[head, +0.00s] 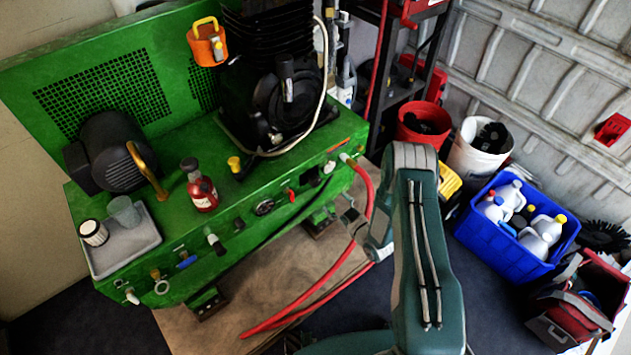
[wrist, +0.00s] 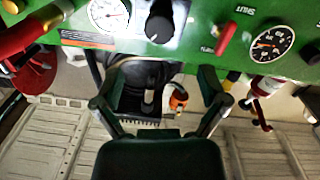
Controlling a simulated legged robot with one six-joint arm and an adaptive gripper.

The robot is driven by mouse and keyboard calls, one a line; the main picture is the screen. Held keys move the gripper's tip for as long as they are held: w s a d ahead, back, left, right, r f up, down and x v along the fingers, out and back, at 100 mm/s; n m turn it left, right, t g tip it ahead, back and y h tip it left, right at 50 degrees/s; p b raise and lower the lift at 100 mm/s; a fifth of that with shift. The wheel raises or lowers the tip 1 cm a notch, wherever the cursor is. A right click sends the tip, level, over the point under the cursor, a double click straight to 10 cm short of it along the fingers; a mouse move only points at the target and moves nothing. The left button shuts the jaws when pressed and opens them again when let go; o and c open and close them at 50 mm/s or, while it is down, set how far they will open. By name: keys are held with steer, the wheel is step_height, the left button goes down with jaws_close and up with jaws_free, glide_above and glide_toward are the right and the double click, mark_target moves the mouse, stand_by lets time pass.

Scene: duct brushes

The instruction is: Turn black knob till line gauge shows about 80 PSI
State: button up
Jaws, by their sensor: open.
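The black knob (wrist: 158,27) is on the green panel (wrist: 186,68) at the top of the wrist view, its white pointer mark visible. It shows small and dark in the head view (head: 312,177). A white-faced gauge (wrist: 108,14) sits left of it in the wrist view, partly cut off. A black-faced gauge (wrist: 272,42) sits to the right, past a red handle (wrist: 227,38). I cannot read either dial or tell which is the line gauge. My gripper (wrist: 160,85) is open and empty, fingers spread below the knob in the wrist view, apart from it.
A red hose (head: 367,190) leaves the panel's right end, close to my gripper and arm. A red bottle (head: 199,190) and a tray (head: 150,245) stand on the green unit. A blue crate (head: 510,262) of jugs is to the right on the floor.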

mark_target(317, 183)
steer(key=x, duration=1)
steer(key=shift+w+a, duration=0.15)
steer(key=shift+w, duration=0.05)
steer(key=c, duration=1.2)
